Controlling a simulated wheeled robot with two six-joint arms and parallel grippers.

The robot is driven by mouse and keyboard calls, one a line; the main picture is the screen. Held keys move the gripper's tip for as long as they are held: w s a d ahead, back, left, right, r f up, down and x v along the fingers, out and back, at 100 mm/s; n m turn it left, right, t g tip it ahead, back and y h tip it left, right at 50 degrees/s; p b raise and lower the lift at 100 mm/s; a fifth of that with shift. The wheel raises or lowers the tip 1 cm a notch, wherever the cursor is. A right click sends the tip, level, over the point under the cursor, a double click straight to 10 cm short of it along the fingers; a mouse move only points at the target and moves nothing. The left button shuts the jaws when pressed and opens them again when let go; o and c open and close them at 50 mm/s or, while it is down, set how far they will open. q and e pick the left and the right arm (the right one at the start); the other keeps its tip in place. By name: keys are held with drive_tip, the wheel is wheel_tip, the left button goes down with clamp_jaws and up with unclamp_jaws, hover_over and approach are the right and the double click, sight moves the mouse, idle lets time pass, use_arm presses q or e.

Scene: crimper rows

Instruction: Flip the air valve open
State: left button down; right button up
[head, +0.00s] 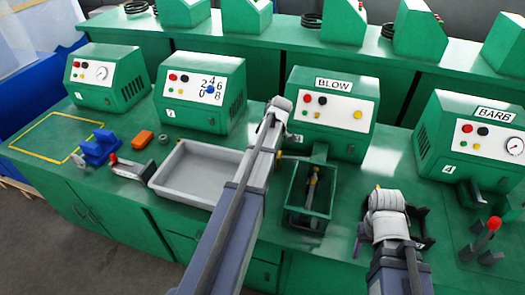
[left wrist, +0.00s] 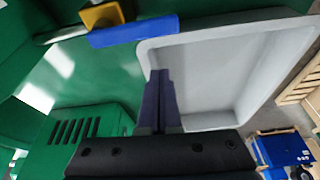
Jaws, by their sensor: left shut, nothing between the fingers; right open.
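The air valve shows at the top of the left wrist view, with a yellow body (left wrist: 102,15) on a metal pipe (left wrist: 62,34) and a flat blue lever (left wrist: 133,31). The lever runs roughly in line with the pipe, beside the grey tray. In the head view I cannot make the valve out; my left arm covers that area. My left gripper (left wrist: 160,78) is shut and empty, its dark fingers apart from the lever. My right gripper (head: 392,222) is open and empty over the bench at the right.
The grey tray (head: 184,183) lies on the green bench left of my left arm. A green bin (head: 306,196) stands before the BLOW machine (head: 330,108). A blue fixture (head: 98,147) and an orange block (head: 142,137) lie at the left. The BARB machine (head: 470,150) is at the right.

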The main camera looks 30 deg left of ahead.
use_arm(q)
drive_tip(key=p+v, duration=0.6)
drive_tip(key=v, duration=0.2)
drive_tip(key=shift+r+p, duration=0.2)
drive_tip(key=shift+p, duration=0.15)
drive_tip(key=shift+d, duration=0.2)
drive_tip(key=s+d+m+h, duration=0.1)
drive_tip(key=s+d+m, duration=0.5)
drive_tip(key=d, duration=0.4)
drive_tip(key=s+d+f+m, duration=0.1)
drive_tip(key=s+d+m, duration=0.6)
drive_tip(key=d+m, duration=0.2)
drive_tip(key=s+d+m+h, duration=0.1)
drive_tip(key=s+d+m, duration=0.6)
drive_tip(key=d, duration=0.5)
drive_tip(key=shift+f+m+h, duration=0.3)
drive_tip(key=shift+m, duration=0.4)
